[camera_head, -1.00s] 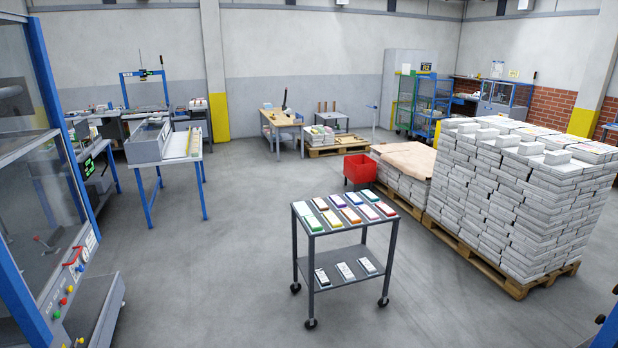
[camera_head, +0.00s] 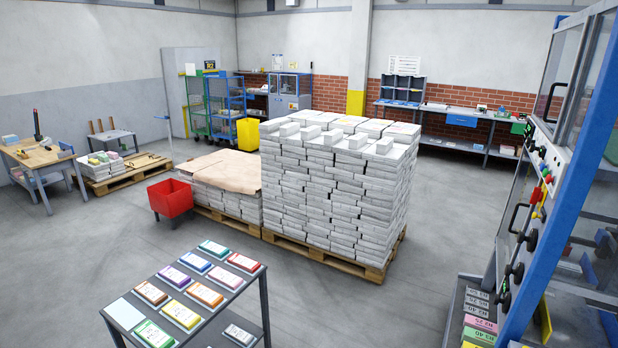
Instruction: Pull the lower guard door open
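A machine with a blue frame (camera_head: 572,205) stands at the right edge, seen at a steep angle. Its lower guard door (camera_head: 508,192) appears as a narrow, clear-paned strip with a black handle (camera_head: 516,218). Because of the angle, I cannot tell whether this door is fully shut. Above it, an upper glazed door (camera_head: 567,70) has another black handle (camera_head: 553,102). A control strip (camera_head: 543,178) with coloured buttons lies between them. Neither of my grippers shows in the head view.
A grey cart (camera_head: 262,300) with coloured bundles stands at the front left. A tall newspaper stack (camera_head: 340,190) on a wooden pallet (camera_head: 320,252) fills the middle, with a red bin (camera_head: 170,198) beside it. A tray of bundles (camera_head: 462,305) sits low by the machine. Floor between pallet and machine is clear.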

